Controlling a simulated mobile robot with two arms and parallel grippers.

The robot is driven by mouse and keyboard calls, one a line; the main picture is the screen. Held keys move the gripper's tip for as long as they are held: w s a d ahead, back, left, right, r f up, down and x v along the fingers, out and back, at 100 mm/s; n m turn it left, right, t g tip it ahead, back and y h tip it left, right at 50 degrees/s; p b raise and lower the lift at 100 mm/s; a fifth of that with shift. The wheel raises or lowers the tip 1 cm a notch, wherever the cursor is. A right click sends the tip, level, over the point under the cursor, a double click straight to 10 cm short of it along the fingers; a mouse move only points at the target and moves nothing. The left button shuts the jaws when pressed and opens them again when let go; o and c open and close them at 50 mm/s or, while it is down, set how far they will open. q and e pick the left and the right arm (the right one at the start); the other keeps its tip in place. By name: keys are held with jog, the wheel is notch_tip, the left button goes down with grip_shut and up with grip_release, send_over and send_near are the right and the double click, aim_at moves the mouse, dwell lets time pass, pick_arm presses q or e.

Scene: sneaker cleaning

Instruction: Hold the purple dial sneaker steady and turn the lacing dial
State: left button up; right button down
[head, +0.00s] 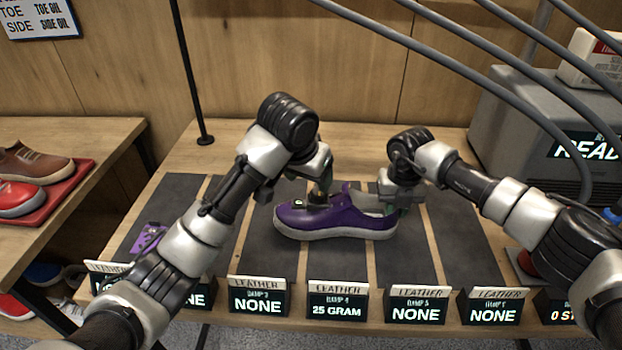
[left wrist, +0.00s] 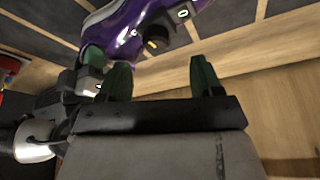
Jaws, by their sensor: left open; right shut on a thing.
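The purple sneaker (head: 345,221) with a pale sole sits on a dark mat strip on the wooden bench, toe to the left. A small dark part with a light mark (head: 298,203), perhaps the lacing dial, shows on its upper; a similar mark shows in the left wrist view (left wrist: 183,13). My right gripper (head: 402,207) is shut on the sneaker's heel end, its fingers partly hidden.
Several label stands line the bench's front edge, one reading 25 GRAM (head: 337,311). A purple piece (head: 148,237) lies at left, partly behind my left arm. A grey machine (head: 520,130) stands at back right. Brown and red shoes (head: 35,165) are on the left table.

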jog(key=c, duration=0.9)
grip_release()
jog(key=shift+r, duration=0.1)
notch_tip(320, 180, up, 12)
jog(key=shift+f, duration=0.1)
